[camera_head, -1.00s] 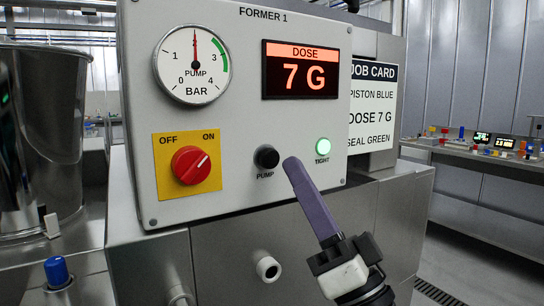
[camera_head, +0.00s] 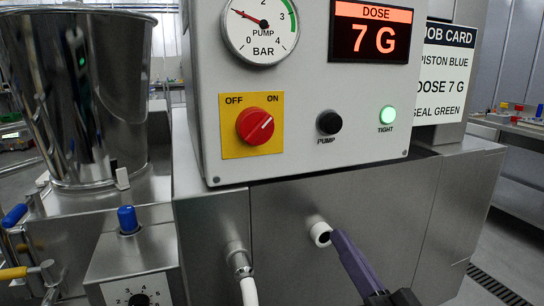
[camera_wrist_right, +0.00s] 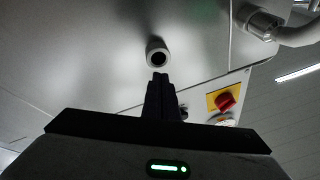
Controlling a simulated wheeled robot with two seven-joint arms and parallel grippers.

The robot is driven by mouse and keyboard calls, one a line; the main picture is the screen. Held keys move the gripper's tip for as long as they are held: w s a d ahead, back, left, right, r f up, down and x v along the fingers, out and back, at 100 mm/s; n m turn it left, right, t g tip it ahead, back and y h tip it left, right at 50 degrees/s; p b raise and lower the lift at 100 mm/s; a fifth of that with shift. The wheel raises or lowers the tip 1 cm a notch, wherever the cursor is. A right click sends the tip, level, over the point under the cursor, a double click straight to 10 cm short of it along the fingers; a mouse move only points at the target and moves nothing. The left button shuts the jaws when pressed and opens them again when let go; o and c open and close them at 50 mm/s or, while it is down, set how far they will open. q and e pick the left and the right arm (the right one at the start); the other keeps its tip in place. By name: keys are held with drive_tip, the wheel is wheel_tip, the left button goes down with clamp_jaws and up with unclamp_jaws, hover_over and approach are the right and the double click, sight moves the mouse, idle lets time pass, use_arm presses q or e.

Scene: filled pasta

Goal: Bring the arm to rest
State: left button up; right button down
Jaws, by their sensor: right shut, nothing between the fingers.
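My right gripper (camera_head: 341,242) comes in from the bottom in the head view, its purple fingers closed together and empty. The fingertips show just right of and below a white round nozzle (camera_head: 320,232) on the steel front; I cannot tell whether they touch it. In the right wrist view the shut gripper (camera_wrist_right: 160,80) points at the nozzle (camera_wrist_right: 157,52), with its tips just below the opening. The black pump button (camera_head: 329,122) on the grey panel (camera_head: 300,160) is clear of the gripper. My left gripper is not in view.
The panel has a red switch (camera_head: 255,126) turned toward ON, a lit green TIGHT lamp (camera_head: 387,115), a 7 G display (camera_head: 374,37) and a gauge (camera_head: 262,28) near 1 bar. A steel hopper (camera_head: 85,100) stands left. A white-ended pipe (camera_head: 241,265) projects below the panel.

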drive_tip(key=s+f+n+g+h, duration=0.1)
drive_tip(key=s+f+g, duration=0.2)
drive_tip(key=f, duration=1)
drive_tip(key=s+f+n+g+h, duration=0.1)
drive_tip(key=s+f+g+h, duration=0.15)
drive_tip(key=f, duration=1.05)
drive_tip(key=s+d+f+n+g, duration=0.2)
drive_tip(key=s+f+g, duration=0.4)
drive_tip(key=s+f, duration=1)
drive_tip(key=shift+s+d+f+h, duration=0.15)
drive_tip(key=shift+d+f+h, duration=0.1)
drive_tip(key=shift+f+h, duration=0.2)
drive_tip(key=shift+g, duration=0.25)
